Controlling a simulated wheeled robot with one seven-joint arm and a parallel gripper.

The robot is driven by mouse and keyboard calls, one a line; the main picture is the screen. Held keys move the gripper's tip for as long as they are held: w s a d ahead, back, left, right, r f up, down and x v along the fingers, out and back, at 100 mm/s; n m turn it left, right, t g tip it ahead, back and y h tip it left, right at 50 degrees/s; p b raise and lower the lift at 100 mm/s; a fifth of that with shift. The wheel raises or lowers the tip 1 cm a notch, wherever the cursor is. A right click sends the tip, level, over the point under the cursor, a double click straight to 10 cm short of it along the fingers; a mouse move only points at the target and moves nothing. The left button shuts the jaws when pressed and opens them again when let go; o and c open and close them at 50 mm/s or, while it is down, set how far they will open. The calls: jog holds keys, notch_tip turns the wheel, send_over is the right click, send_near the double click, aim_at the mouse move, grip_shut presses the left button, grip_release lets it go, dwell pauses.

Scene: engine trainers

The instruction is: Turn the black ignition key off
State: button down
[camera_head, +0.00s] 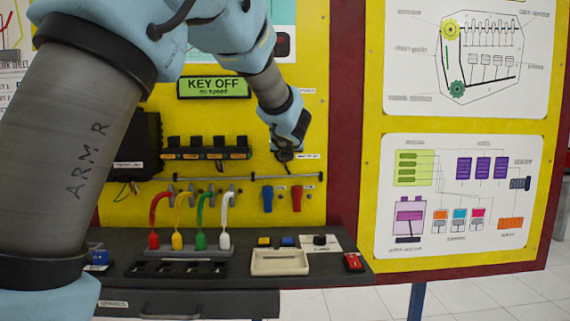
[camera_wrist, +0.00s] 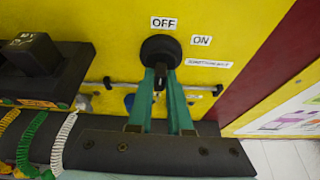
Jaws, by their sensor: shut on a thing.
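The black ignition key (camera_wrist: 160,50) sits on the yellow panel in the wrist view, with a round black head. The OFF label (camera_wrist: 164,23) is straight above it and the ON label (camera_wrist: 202,41) is to its upper right. The two green fingers of my gripper (camera_wrist: 160,78) converge just below the round head and are shut on the key's black part, which stands upright between them. In the head view my gripper (camera_head: 284,154) is at the panel's right side, and the key is mostly hidden there. The green display (camera_head: 213,87) reads KEY OFF.
A row of black coils (camera_head: 206,148) is left of the gripper, above a thin horizontal rod (camera_head: 240,178). Blue and red clips (camera_head: 267,199) hang below. Coloured leads (camera_head: 190,220) rise from the dark bench (camera_head: 120,250). A diagram board (camera_head: 460,200) stands at the right.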

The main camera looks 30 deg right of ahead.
dwell(0.4)
jog(key=c, duration=0.8)
grip_release()
jog(key=shift+c, duration=0.2)
jog(key=shift+s, duration=0.1)
jog(key=v, duration=1)
jog(key=shift+s+a+b, duration=0.25)
jog(key=shift+a+b, duration=0.05)
jog(key=shift+b, duration=0.15)
